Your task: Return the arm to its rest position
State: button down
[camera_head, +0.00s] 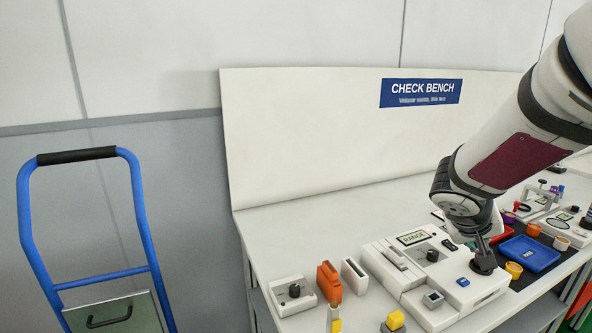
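My arm, white with dark joint bands and a maroon panel, reaches in from the upper right of the head camera view. It slopes down over the bench. My gripper (484,262) is small and dark and points down at the right part of a white instrument box (474,288). Its fingertips overlap the box's top in this view. I cannot tell whether they touch it, whether they are open or shut, or whether they hold anything.
The white bench (300,225) has a back panel with a blue CHECK BENCH sign (421,93). An orange holder (329,282) and a small knobbed box (293,295) stand left of the instrument. A blue tray (528,253) lies right. A blue-framed cart (142,215) stands at left.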

jog(key=s+a+r+n+y+p, duration=0.1)
jog(key=s+a+r, duration=0.4)
jog(key=s+a, duration=0.5)
jog(key=s+a+r+n+y+p, duration=0.2)
jog(key=s+a+r+y+p, duration=0.2)
jog(key=s+a, duration=0.5)
jog(key=s+r+y, duration=0.2)
jog(key=s, duration=0.5)
jog(key=shift+a+y+p, duration=0.3)
jog(key=shift+a, duration=0.05)
